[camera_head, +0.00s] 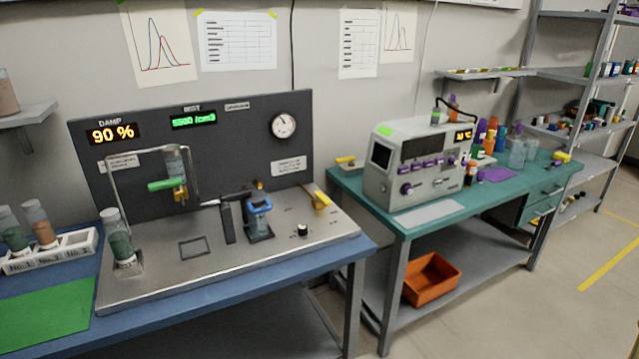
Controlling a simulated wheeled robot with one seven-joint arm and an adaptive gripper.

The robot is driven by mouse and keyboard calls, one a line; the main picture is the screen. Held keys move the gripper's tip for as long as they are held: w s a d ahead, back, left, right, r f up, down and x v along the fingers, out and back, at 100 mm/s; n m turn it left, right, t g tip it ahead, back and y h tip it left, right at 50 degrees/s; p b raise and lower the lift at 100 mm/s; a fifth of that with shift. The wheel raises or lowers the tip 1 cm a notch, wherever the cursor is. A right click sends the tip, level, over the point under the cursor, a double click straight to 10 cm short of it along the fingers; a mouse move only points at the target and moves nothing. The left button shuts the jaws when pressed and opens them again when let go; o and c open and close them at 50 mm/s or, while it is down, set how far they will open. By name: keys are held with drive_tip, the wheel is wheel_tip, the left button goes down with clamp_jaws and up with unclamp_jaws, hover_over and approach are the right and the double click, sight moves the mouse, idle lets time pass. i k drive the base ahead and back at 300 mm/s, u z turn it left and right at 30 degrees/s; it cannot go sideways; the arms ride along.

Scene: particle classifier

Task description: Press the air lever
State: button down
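A metal workbench plate (190,275) lies on the blue table at the left, with a dark back panel (240,150) behind it. A yellow lever-like handle (320,197) sits near the plate's right end, slanted. A green handle (165,184) sticks out below an inverted jar (175,163) on a metal frame. A dark device with a blue ring-shaped handle (259,203) stands mid-plate, beside a dark post (227,222). No label legible here tells which is the air lever. My gripper is not in view.
A round gauge (284,125) is on the panel; displays read 90 % and 5500 /cm3. A rack of jars (45,253) is at left. A jar (118,238) stands at the plate's front left. A grey instrument (420,165) stands on the green table. Floor is clear at right.

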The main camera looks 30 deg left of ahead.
sight(320, 197)
drive_tip(key=u, duration=0.7)
drive_tip(key=i, duration=0.85)
drive_tip(key=u, duration=0.9)
